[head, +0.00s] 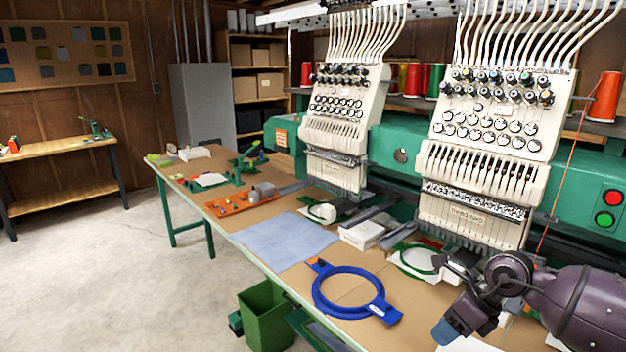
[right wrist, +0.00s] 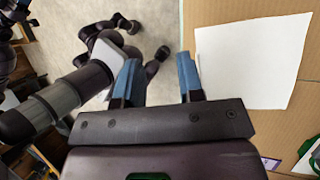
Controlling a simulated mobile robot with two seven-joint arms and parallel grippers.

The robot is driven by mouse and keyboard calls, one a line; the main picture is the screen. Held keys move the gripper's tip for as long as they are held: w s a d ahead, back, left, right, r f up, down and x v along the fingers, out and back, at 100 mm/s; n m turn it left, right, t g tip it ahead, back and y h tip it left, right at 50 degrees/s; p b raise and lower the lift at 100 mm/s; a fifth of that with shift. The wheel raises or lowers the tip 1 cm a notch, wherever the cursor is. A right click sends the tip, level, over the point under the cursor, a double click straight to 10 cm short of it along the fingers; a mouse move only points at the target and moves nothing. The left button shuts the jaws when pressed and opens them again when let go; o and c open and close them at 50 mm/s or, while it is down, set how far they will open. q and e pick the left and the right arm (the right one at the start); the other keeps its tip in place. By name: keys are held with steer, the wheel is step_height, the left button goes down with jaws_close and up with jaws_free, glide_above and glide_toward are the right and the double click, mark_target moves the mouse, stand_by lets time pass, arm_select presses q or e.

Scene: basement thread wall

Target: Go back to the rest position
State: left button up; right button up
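My right gripper (head: 447,330) is at the lower right of the head view, above the front edge of the work table (head: 345,285). In the right wrist view the right gripper (right wrist: 158,80) has its two blue fingers spread apart with nothing between them. A white sheet (right wrist: 255,62) lies on the table beside the fingers. My left gripper does not show in the head view, and I cannot make it out among my own parts in the right wrist view.
A blue embroidery hoop (head: 318,290) lies on the table left of my right gripper. Embroidery machine heads (head: 490,130) stand behind it. A green bin (head: 265,318) stands below the table's front edge. The concrete floor (head: 120,260) at left is clear.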

steer(key=w+a+r+m+t+y, duration=0.3)
steer(key=a+r+m+t+y, duration=0.6)
steer(key=a+r+m+y, duration=0.25)
steer(key=s+d+f+m+t+h, duration=0.3)
steer(key=d+f+m+h, duration=0.2)
steer(key=f+m+h, duration=0.5)
steer(key=s+d+f+m+t+h, duration=0.4)
steer(key=f+m, duration=0.3)
steer(key=m, duration=0.8)
steer(key=s+d+f+m+g+h, duration=0.3)
steer(key=s+f+m+g, duration=0.2)
steer(key=s+f, duration=1)
steer(key=s+m, duration=0.2)
steer(key=s, duration=0.1)
steer(key=shift+s+d+f+g, duration=0.2)
steer(key=shift+d+g, duration=0.15)
steer(key=shift+g, duration=0.05)
